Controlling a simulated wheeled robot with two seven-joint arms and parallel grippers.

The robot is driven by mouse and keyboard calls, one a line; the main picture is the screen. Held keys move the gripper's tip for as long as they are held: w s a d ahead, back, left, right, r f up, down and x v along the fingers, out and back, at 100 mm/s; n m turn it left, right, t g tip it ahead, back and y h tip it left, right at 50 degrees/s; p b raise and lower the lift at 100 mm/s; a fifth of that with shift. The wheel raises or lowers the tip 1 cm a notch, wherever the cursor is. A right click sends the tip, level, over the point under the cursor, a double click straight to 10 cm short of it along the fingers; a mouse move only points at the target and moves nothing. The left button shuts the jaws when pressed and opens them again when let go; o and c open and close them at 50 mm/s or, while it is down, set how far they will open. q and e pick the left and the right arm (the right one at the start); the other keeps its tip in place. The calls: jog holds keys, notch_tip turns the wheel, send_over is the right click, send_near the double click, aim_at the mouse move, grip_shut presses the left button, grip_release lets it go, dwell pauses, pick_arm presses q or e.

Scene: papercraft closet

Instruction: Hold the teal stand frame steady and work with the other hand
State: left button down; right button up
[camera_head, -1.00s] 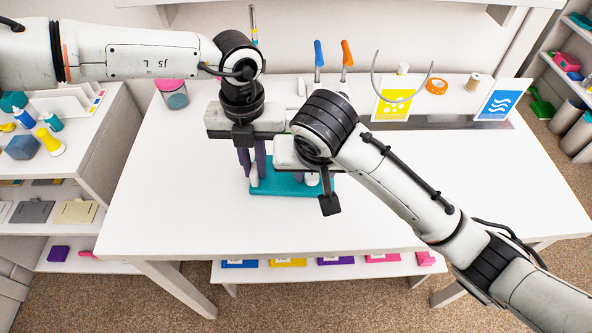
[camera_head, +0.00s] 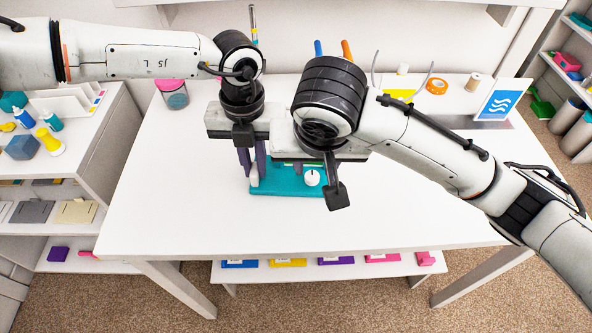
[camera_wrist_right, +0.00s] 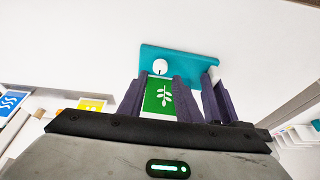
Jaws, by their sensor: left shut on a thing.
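The teal stand frame (camera_head: 285,190) sits on the table's middle; its base shows under my grippers. It has a white knob (camera_head: 312,177) at its right and a white post (camera_head: 254,178) at its left. My left gripper (camera_head: 252,167) points down and is shut on the stand's left side. My right gripper (camera_wrist_right: 160,90) hangs over the stand, its fingers mostly hidden by the arm in the head view. In the right wrist view its dark fingers are apart, with a green leaf card (camera_wrist_right: 160,93) spanning between them. I cannot tell whether they grip it.
A blue wave card (camera_head: 500,98) and a partly hidden yellow card (camera_head: 398,95) stand at the back right, near orange tape (camera_head: 436,86). Blue and orange handles rise behind my right arm. A pink-lidded jar (camera_head: 174,94) is back left. The table's front is clear.

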pick_arm(q)
jog(key=shift+f, duration=0.1)
jog(key=c, duration=2)
grip_release()
jog(key=shift+r+p, duration=0.35)
jog(key=shift+r, duration=0.5)
jog(key=o, duration=0.5)
jog(key=c, duration=0.6)
